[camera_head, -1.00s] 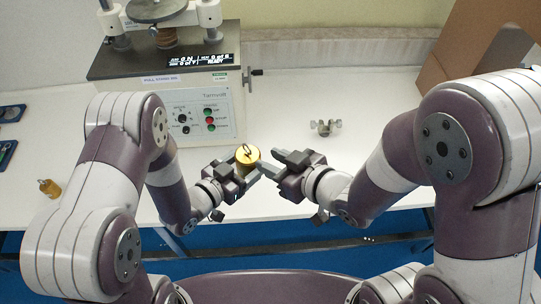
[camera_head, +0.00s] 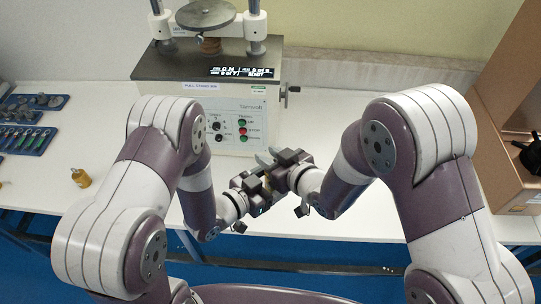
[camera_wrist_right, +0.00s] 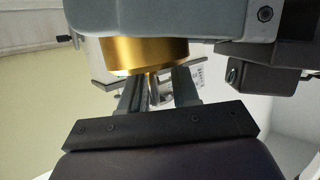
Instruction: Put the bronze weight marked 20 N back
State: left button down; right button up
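A bronze weight (camera_wrist_right: 145,52) shows as a shiny gold cylinder in the right wrist view, close against the grey body of my left gripper, which is shut on it. In the head view my left gripper (camera_head: 258,186) hides nearly all of it. A thin stem, like its hook, shows between the fingers of my right gripper (camera_wrist_right: 158,90). Those fingers look apart, with a gap around the stem. In the head view my right gripper (camera_head: 284,163) is right beside the left one. No marking is readable.
The tester (camera_head: 208,68) with its front panel (camera_head: 245,125) stands behind my grippers. Blue trays (camera_head: 28,138) with small parts lie at far left. An open cardboard box (camera_head: 500,130) stands at right. The white table (camera_head: 345,120) is clear between tester and box.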

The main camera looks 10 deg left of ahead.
pick_arm(q)
jog(key=shift+r, duration=0.2)
pick_arm(e)
grip_shut()
pick_arm(q)
jog(key=shift+w, duration=0.1)
pick_arm(e)
jog(key=shift+s+a, duration=0.1)
dwell(0.6)
pick_arm(q)
jog(key=shift+c, duration=2.3)
grip_release()
pick_arm(e)
jog(key=shift+r, duration=0.3)
pick_arm(q)
jog(key=o, duration=0.4)
jog(key=shift+o, duration=0.2)
jog(key=shift+f, duration=0.1)
